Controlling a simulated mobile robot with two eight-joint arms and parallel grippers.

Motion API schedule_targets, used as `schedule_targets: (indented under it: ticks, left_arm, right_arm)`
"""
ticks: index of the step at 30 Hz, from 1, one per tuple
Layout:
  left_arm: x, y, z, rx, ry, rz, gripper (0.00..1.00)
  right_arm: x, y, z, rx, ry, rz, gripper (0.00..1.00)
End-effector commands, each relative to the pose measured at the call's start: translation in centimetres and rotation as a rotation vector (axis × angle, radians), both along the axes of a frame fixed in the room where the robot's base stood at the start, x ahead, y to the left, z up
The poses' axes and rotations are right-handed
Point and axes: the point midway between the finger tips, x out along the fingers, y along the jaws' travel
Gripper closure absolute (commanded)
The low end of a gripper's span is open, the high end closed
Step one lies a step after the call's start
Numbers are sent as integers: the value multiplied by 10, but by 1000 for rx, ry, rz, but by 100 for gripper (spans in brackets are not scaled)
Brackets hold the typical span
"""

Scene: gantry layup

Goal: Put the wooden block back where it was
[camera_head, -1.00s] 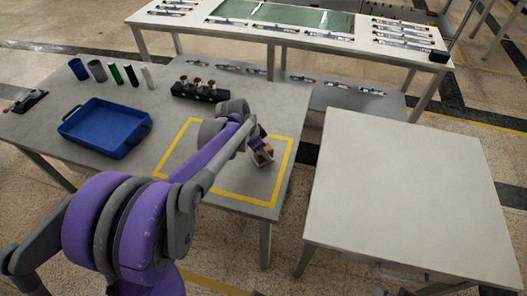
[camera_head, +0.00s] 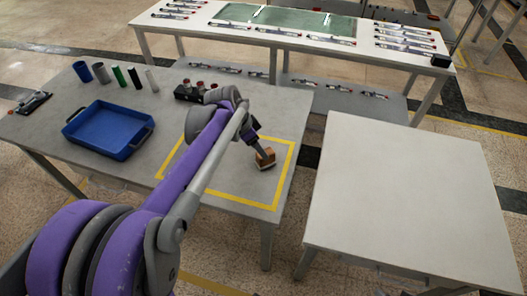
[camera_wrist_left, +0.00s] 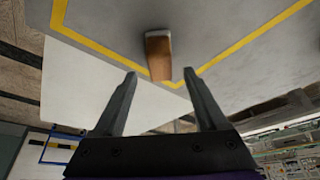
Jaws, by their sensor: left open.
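The wooden block (camera_head: 266,160) is brown with a pale end. It stands on the grey table inside the yellow taped outline (camera_head: 236,203), near the outline's right side. My left gripper (camera_head: 262,149) comes from the upper left, close to the block, and partly hides it. In the left wrist view the open fingers (camera_wrist_left: 160,74) are spread with nothing gripped. The block (camera_wrist_left: 159,52) shows ahead between the fingertips, its lower end near them. Whether a finger touches it I cannot tell. My right gripper is out of view.
A blue tray (camera_head: 72,127) and several upright cylinders (camera_head: 118,76) are on the table's left. A dark holder with red-topped items (camera_head: 188,92) is behind my arm. A bare pale table (camera_head: 410,190) stands to the right, across a gap.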

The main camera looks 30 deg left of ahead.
Motion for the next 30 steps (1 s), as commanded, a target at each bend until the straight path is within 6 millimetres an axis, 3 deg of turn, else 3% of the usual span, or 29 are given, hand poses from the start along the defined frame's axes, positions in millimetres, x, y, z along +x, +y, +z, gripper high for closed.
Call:
schedule_targets:
  ticks: [6, 11, 14, 17, 22, 27, 30]
  left_arm:
    - [-13, 8, 37, -1, -1, 1, 26]
    - [-18, 8, 49, -1, 1, 3, 26]
    - [-31, -5, 48, 4, 11, 35, 26]
    - [-58, -34, 39, 13, 26, 110, 26]
    - [-124, -83, 11, 25, 24, 296, 26]
    - [-178, -108, -21, 11, -15, 451, 26]
    - [-196, -114, -34, -1, -36, 508, 26]
  right_arm:
    - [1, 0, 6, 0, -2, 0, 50]
    - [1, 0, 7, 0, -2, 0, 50]
    - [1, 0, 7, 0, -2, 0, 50]
    - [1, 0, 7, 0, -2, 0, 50]
    - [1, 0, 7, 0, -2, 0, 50]
    - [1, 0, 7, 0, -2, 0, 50]
    - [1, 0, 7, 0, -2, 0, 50]
